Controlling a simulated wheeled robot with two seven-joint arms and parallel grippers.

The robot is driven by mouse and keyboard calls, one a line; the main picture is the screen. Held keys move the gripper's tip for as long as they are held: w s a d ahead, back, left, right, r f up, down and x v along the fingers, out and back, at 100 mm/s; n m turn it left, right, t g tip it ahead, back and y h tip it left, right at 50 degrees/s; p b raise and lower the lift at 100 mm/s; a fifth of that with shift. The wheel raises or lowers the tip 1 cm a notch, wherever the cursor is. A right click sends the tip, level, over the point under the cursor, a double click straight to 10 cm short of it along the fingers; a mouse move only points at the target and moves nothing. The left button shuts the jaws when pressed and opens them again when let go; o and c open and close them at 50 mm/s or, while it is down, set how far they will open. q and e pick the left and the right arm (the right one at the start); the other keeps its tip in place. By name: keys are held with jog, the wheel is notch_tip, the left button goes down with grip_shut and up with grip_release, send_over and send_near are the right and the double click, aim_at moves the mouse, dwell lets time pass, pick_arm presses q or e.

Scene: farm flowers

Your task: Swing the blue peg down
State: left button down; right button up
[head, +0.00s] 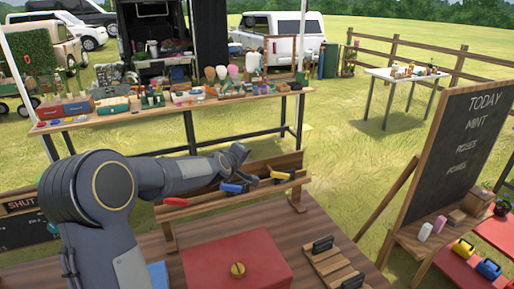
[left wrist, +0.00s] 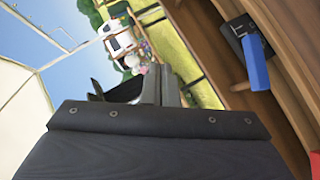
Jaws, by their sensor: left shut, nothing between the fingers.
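The blue peg (head: 234,188) is on a wooden rack (head: 205,206), with a dark mount at its right end. It lies nearly level along the rack in the head view. In the left wrist view the blue peg (left wrist: 256,68) juts from a black mount on a brown board. My left gripper (head: 241,153) is above and behind the blue peg and apart from it. Its closed fingers (left wrist: 161,84) show in the left wrist view with nothing between them. My right gripper is in neither view.
A chalkboard (head: 458,150) stands at right.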

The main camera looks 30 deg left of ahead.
pick_arm(q)
jog(key=s+d+r+p, duration=0.2)
jog(key=d+r+p, duration=0.1)
jog(key=d+r, duration=0.1)
jog(key=shift+s+d+r, duration=0.2)
jog(key=shift+d+r, duration=0.15)
jog(key=shift+r, duration=0.15)
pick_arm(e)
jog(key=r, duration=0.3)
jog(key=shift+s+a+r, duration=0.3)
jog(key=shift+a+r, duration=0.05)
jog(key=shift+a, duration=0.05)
pick_arm(q)
jog(key=s+d+f+m+g+h+b, duration=0.1)
jog(key=s+d+f+m+g+h, duration=0.1)
jog(key=s, duration=1)
jog(key=s+d+f+m+g+h+b, duration=0.2)
jog(key=s+d+f+m, duration=0.3)
jog(key=s, duration=0.7)
jog(key=s+d+f+m+g+h+b, duration=0.1)
jog(key=s+d+f+m+g, duration=0.2)
jog(key=s, duration=1)
jog(key=d+f+m, duration=0.1)
jog(key=d+m, duration=0.2)
jog(key=shift+f+h, duration=0.25)
jog(key=shift+h, duration=0.15)
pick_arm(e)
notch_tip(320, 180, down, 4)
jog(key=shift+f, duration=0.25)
